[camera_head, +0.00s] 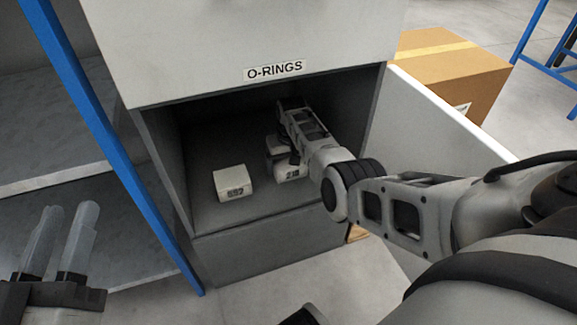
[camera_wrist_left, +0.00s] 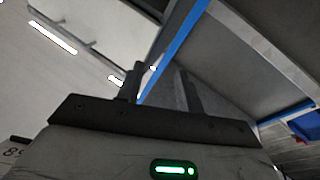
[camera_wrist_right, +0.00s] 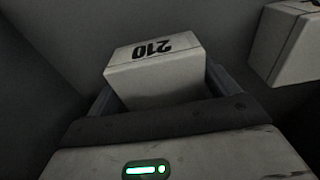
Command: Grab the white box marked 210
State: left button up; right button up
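In the head view the right fingertips are hidden. My left gripper (camera_head: 62,240) is empty and open at the lower left; it also shows in the left wrist view (camera_wrist_left: 160,88).
A second white box, marked 552 (camera_head: 233,183), stands left of the 210 box. The drawer's grey walls close in around my right gripper. A blue-posted shelf (camera_head: 88,110) stands at the left, a cardboard box (camera_head: 450,75) behind the drawer at the right.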

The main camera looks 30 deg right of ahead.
jog(key=c, duration=0.7)
jog(key=shift+r, duration=0.15)
